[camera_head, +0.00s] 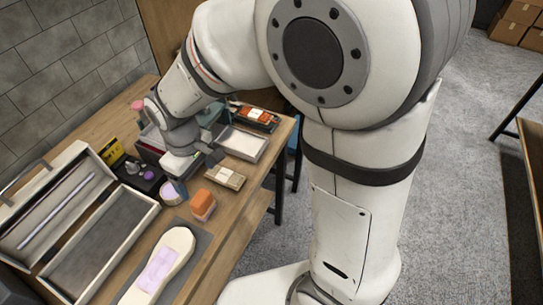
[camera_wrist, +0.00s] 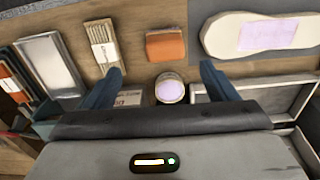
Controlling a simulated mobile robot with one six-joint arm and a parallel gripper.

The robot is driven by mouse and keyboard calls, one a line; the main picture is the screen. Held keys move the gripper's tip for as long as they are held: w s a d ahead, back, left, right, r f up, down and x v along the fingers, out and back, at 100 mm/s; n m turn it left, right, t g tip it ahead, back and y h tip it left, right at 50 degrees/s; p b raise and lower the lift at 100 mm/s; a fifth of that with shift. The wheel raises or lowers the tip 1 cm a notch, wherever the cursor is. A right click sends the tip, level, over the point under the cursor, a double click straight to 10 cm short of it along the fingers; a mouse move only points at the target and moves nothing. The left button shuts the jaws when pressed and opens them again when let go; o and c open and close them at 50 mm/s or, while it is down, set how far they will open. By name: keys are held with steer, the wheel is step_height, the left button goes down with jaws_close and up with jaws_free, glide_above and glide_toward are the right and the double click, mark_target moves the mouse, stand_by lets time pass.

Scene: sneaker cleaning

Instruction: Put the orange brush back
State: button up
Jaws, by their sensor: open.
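The orange brush (camera_head: 203,202) is a small block with a bright orange top and a paler lower part. It stands on the wooden table between a pale shoe shape and a light bristled brush. It also shows at the top centre of the wrist view (camera_wrist: 165,45). My gripper (camera_wrist: 160,72) is open and empty, its two blue-grey fingers spread apart. In the wrist view the brush lies beyond the fingertips, apart from them. In the head view my gripper (camera_head: 212,157) hangs over the table, behind the brush, with its fingers partly hidden by my wrist.
A light bristled brush (camera_head: 225,177) and a round lilac-topped tin (camera_head: 172,192) lie close to the orange brush. A shallow metal tray (camera_head: 243,143) stands behind. The pale shoe shape (camera_head: 176,243) lies on a grey mat in front. An open case (camera_head: 150,214) fills the left side.

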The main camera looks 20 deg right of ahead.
steer(key=s+d+r+m+t, duration=0.1)
steer(key=s+d+r+m, duration=0.1)
steer(key=d, duration=0.5)
steer(key=s+d+r+m+t, duration=0.1)
steer(key=s+d+r+m, duration=0.2)
steer(key=d, duration=0.4)
steer(key=s+d+r+m+t, duration=0.1)
steer(key=s+d+r+m, duration=0.1)
steer(key=d+r+m, duration=0.2)
steer(key=d, duration=0.3)
steer(key=shift+s+r+m, duration=0.15)
steer(key=shift+s+m, duration=0.15)
